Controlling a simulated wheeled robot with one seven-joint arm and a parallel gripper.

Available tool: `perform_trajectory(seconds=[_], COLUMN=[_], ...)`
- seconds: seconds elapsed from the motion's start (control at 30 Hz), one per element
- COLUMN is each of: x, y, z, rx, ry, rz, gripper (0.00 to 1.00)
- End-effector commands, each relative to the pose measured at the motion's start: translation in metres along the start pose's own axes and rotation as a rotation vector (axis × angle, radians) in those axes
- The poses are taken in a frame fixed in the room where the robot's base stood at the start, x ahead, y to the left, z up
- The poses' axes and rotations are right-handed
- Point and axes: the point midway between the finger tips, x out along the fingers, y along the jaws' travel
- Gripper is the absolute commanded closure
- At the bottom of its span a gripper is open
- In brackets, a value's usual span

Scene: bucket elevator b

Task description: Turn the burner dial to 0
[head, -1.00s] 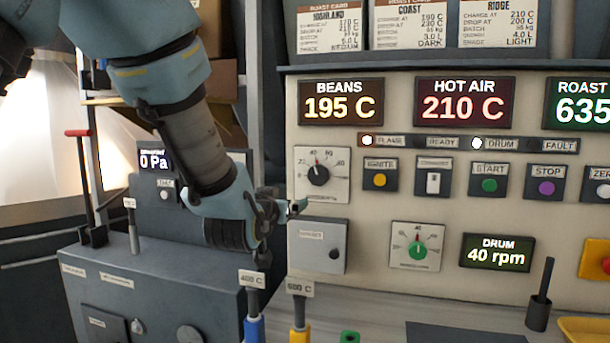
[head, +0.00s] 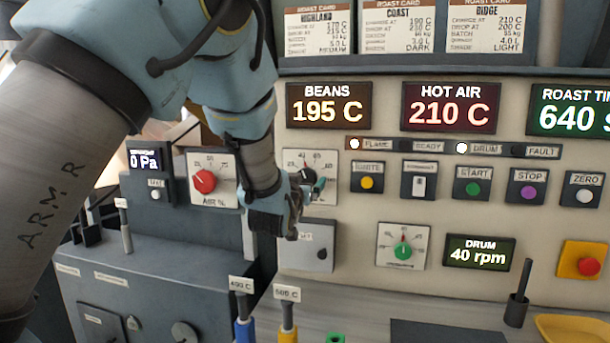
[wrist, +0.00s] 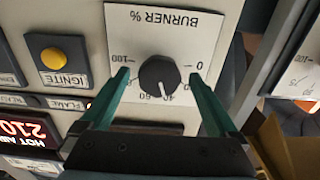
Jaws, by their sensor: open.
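The burner dial is a black round knob (wrist: 159,77) on a white plate marked BURNER %, upside down in the wrist view. Its white pointer mark lies near 40, toward the 40–60 side. The 0 mark is on the right of the plate there. My gripper (wrist: 158,75) is open, with its two green fingers on either side of the knob, seemingly apart from it. In the head view my gripper (head: 314,184) is in front of the burner plate (head: 325,161) and hides most of the knob.
The yellow IGNITE button (head: 367,182) is just right of the burner plate. A grey box (head: 310,245) projects below it. A red AIR % dial (head: 205,181) is to the left. A green-knobbed dial (head: 402,249) sits lower right. Tools with 400 C and 500 C tags stand below.

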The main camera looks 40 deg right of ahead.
Motion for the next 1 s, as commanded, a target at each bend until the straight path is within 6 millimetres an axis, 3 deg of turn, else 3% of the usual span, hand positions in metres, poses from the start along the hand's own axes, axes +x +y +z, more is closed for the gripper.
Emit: perform_trajectory(seconds=[0.4,1.0], x=[0.0079,0.0076], y=[0.0,0.0001], z=[0.0005,0.0005], rx=[0.0,0.0], ry=[0.0,0.0], rz=[0.0,0.0], gripper=[0.06,0.73])
